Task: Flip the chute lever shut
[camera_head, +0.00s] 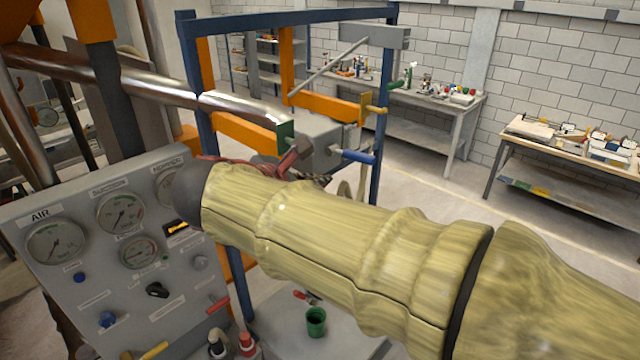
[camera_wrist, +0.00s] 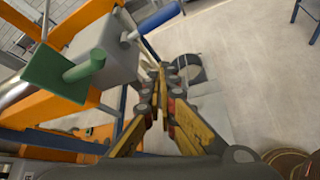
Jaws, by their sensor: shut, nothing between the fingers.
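The frames carry no label for the chute lever, so I cannot tell which handle it is. In the wrist view the blue handle (camera_wrist: 155,16) is at the top, and a green plate with a green knob (camera_wrist: 84,66) is at the left. My gripper (camera_wrist: 162,70) is shut and empty, below and right of the grey box in that view, apart from the handles. In the head view my sleeved arm hides most of it.
A gauge panel (camera_head: 120,215) with knobs and small valves stands at the left. A blue and orange frame (camera_head: 205,90) surrounds the box. A green cup (camera_head: 316,321) stands on a low surface below. Workbenches (camera_head: 440,100) stand at the back; open floor lies between.

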